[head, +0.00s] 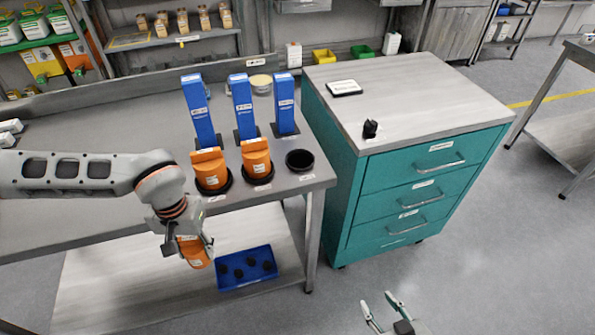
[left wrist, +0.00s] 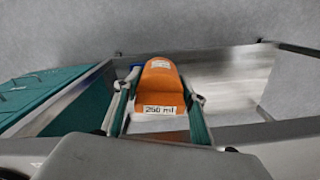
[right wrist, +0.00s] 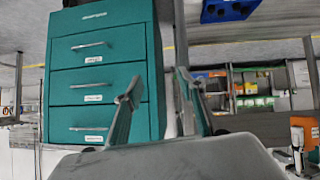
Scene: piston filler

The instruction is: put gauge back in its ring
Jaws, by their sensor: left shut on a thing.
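My left gripper (head: 188,244) is shut on an orange gauge (head: 199,257), held in front of the bench edge. In the left wrist view the gauge (left wrist: 161,80) sits between both fingers, with a white "250 ml" label facing the camera. Two other orange gauges, a left one (head: 210,170) and a middle one (head: 256,160), stand in black rings on the bench, each before a blue upright. The right black ring (head: 300,160) is empty, in front of the right blue upright (head: 285,105). My right gripper (head: 387,311) is open and empty over the floor.
A teal drawer cabinet (head: 345,215) stands right of the bench; a dark tablet-like item (head: 344,88) and a small black object (head: 370,128) lie on top. A blue tray (head: 238,283) with several dark pieces sits on the lower shelf. The bench's left part is largely clear.

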